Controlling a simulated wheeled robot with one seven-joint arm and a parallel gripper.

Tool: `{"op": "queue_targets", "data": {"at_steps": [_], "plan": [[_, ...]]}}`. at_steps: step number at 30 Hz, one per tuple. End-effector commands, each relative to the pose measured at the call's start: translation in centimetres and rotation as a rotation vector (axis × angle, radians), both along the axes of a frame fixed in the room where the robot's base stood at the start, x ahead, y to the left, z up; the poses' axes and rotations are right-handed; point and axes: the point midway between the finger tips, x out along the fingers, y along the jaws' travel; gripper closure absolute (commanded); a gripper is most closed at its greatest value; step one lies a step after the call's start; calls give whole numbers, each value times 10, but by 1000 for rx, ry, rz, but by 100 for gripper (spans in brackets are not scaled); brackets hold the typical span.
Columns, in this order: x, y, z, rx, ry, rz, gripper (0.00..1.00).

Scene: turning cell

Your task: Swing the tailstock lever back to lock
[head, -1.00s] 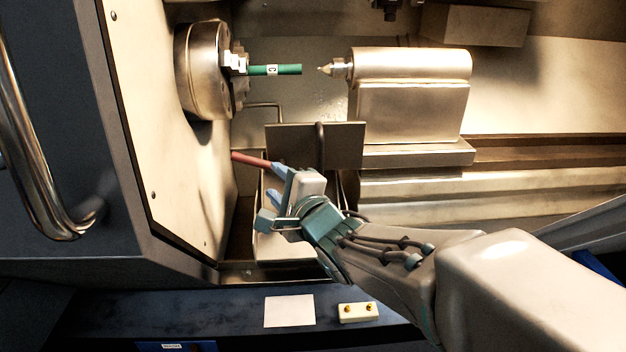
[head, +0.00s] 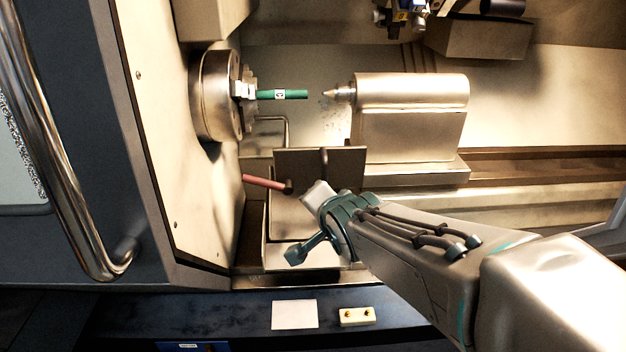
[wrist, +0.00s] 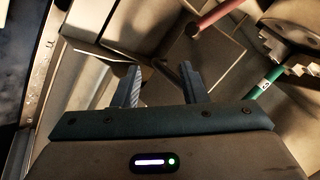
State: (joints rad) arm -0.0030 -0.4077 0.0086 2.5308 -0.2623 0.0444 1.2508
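A reddish lever (head: 263,181) with a dark end sticks out from the left wall of the machine, below the chuck; I take it for the lever of the task. It also shows at the top of the wrist view (wrist: 216,14). The pale tailstock (head: 410,92) stands on the right, its pointed tip facing left. My gripper (wrist: 160,76) is open in the wrist view, with nothing between its fingers. The lever lies beyond the fingers, up and to the right, apart from them. In the head view my wrist is just below and right of the lever's dark end, and the fingertips are mostly hidden.
The chuck (head: 216,95) holds a green bar (head: 283,94) pointing at the tailstock tip, with a gap between. A grey upright plate (head: 342,160) stands close above my wrist. A white card (head: 295,314) and a cream block (head: 357,316) lie on the dark front ledge.

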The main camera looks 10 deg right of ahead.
Motion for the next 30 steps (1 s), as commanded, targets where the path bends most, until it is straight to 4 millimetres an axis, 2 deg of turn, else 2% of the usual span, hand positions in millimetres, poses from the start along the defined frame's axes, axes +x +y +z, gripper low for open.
{"op": "queue_targets", "data": {"at_steps": [1,15,30], "plan": [[-4,-2,7,-33,25,14,61],[-48,-12,22,-322,306,227,61],[-103,-10,45,-504,560,562,61]]}}
